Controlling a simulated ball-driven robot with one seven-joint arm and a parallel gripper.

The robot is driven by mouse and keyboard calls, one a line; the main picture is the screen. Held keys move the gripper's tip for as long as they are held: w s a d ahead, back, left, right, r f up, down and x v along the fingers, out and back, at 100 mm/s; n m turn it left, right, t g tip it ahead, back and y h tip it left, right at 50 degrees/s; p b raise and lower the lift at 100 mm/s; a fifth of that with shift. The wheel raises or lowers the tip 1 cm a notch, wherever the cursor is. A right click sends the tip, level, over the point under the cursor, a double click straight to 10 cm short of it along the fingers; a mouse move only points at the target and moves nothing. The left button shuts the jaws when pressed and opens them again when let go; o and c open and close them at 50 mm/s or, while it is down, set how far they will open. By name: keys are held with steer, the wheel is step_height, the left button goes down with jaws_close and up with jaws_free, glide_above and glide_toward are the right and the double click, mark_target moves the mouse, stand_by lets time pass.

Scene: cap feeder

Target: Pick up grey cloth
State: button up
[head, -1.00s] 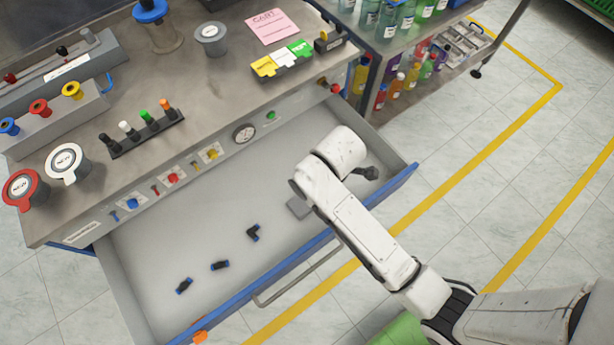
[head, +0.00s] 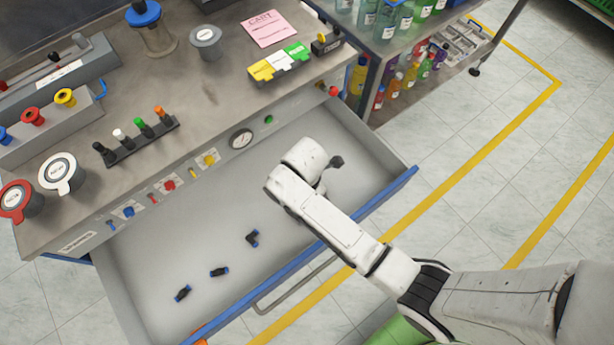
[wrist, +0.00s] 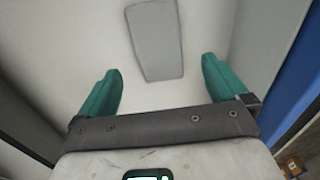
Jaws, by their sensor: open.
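The grey cloth (wrist: 156,42) is a folded, flat grey rectangle lying on the pale drawer bottom in the wrist view. My gripper (wrist: 160,88) has green fingers spread wide apart, with nothing between the tips. The cloth lies beyond the fingertips, centred between them, and its near end comes close to their level in the picture; the height gap is hard to judge. In the head view my arm hides the cloth and the fingers.
The open drawer (head: 215,235) has a blue front edge (head: 300,257) and side walls around my arm. Several small black-and-blue fittings (head: 219,272) lie to the left in it. The workbench top (head: 215,100) with jars and valves rises behind. An orange part (wrist: 292,165) shows at lower right.

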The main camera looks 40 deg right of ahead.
steer(key=shift+d+f, duration=0.2)
steer(key=shift+f, duration=2.8)
steer(key=c, duration=1.1)
